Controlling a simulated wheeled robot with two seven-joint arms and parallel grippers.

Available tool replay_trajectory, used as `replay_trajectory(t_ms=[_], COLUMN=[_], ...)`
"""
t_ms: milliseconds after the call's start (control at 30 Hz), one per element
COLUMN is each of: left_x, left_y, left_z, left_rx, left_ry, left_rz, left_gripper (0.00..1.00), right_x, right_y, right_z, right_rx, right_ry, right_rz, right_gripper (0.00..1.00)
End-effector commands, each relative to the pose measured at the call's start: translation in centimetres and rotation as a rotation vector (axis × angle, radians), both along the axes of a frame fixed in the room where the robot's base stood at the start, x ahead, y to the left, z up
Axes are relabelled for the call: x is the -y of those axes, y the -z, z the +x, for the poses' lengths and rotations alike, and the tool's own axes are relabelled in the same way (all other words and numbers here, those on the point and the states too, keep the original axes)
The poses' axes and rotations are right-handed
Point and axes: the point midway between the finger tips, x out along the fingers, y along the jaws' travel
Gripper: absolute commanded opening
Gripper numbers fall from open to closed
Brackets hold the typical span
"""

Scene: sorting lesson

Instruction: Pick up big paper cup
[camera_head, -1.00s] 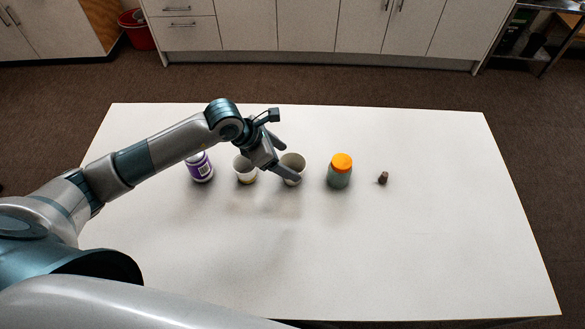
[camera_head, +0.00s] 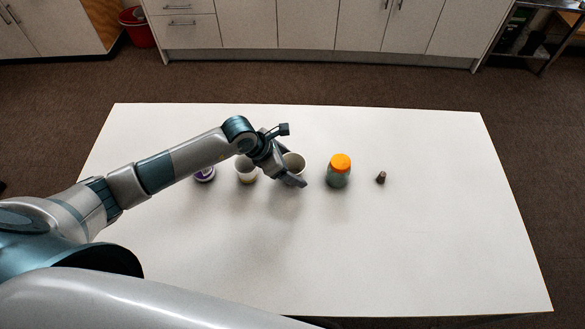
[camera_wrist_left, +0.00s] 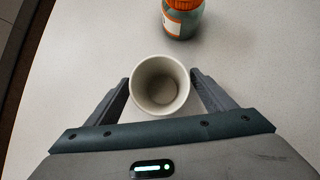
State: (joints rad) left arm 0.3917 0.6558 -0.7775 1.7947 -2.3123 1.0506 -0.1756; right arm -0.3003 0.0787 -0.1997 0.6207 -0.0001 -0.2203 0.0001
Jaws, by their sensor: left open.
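A pale paper cup (camera_head: 294,162) stands upright on the white table, partly hidden by my left gripper (camera_head: 292,166). In the left wrist view the open, empty cup (camera_wrist_left: 160,86) sits between the two fingertips of the left gripper (camera_wrist_left: 161,82). The fingers are open, one on each side of it, with small gaps showing. A second pale cup (camera_head: 246,170) stands just left of it, under my left wrist. I cannot tell for sure which cup is the bigger. My right gripper is not in view.
A jar with an orange lid (camera_head: 339,170) stands right of the cup, and in the left wrist view the jar (camera_wrist_left: 183,22) is beyond the fingers. A small dark object (camera_head: 381,177) lies farther right. A purple-labelled bottle (camera_head: 204,174) is mostly hidden by my arm. The front of the table (camera_head: 380,260) is clear.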

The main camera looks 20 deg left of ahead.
Motion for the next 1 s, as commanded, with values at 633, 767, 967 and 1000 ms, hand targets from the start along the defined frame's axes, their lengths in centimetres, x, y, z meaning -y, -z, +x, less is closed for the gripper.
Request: replay_trajectory(t_ms=[633, 767, 967, 1000], left_x=[0.10, 0.09, 0.10, 0.09], left_y=[0.16, 0.15, 0.15, 0.15], left_z=[0.06, 0.06, 0.07, 0.07], left_rx=[0.001, 0.001, 0.001, 0.001], left_ry=[0.001, 0.001, 0.001, 0.001], left_rz=[0.000, 0.000, 0.000, 0.000], left_gripper=[0.43, 0.35, 0.35, 0.35], right_x=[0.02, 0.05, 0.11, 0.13], right_y=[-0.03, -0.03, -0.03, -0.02], right_z=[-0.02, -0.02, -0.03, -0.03], right_rx=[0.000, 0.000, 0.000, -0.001], right_ry=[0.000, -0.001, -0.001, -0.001], right_rz=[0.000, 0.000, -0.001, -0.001], right_gripper=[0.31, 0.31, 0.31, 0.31])
